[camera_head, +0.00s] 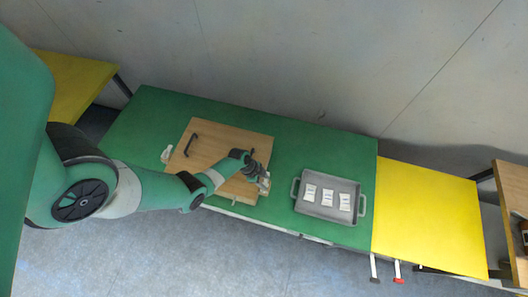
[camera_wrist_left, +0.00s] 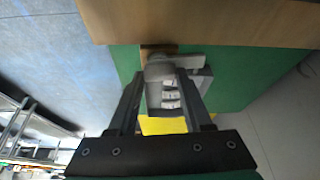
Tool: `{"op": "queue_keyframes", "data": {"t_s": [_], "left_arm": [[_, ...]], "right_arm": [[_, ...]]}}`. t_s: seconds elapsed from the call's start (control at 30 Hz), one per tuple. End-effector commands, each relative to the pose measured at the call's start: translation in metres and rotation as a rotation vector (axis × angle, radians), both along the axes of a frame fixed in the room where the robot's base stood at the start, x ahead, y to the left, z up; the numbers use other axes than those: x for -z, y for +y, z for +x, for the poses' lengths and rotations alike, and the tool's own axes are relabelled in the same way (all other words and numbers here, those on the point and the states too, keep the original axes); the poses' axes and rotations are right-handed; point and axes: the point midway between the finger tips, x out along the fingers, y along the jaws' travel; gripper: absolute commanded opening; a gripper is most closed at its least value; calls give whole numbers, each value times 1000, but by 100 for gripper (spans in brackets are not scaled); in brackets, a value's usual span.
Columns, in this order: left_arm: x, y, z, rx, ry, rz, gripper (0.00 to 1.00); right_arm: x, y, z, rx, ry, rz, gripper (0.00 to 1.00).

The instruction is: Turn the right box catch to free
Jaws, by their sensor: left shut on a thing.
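The wooden box (camera_head: 220,143) lies on the green table with a dark handle near its left end. The right box catch (camera_head: 265,187) is a small pale piece at its right edge, partly covered by my gripper. My left gripper (camera_head: 259,177) reaches it from the left and is shut on it. In the left wrist view, the fingertips (camera_wrist_left: 161,77) close around the catch's light grey knob (camera_wrist_left: 159,67), beside the box's wooden edge (camera_wrist_left: 200,22). The catch's exact angle is hard to tell. A left catch (camera_head: 167,154) sits at the box's other side. My right gripper is out of view.
A grey tray (camera_head: 300,207) with three white packets (camera_head: 327,197) stands to the right of the box on the green table (camera_head: 330,150). A yellow table (camera_head: 430,215) adjoins on the right. The green surface behind the box is clear.

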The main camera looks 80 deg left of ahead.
Motion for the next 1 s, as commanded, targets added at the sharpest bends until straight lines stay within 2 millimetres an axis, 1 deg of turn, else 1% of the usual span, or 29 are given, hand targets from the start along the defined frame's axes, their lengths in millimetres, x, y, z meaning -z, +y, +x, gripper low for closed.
{"op": "queue_keyframes", "data": {"t_s": [0.3,0.77,0.8,0.87,0.9,0.97,1.0], "left_arm": [[1,1,-1,110,2,2,0],[1,1,-1,127,4,4,0],[1,1,-1,127,4,4,52],[1,1,-1,127,3,3,62],[1,1,-1,127,3,3,70],[1,1,-1,126,3,3,80],[1,1,-1,126,3,3,80]], "right_arm": [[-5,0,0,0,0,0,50],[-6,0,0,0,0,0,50],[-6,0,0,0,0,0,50],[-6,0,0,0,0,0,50],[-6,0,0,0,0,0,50],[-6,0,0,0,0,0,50],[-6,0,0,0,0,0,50]]}}
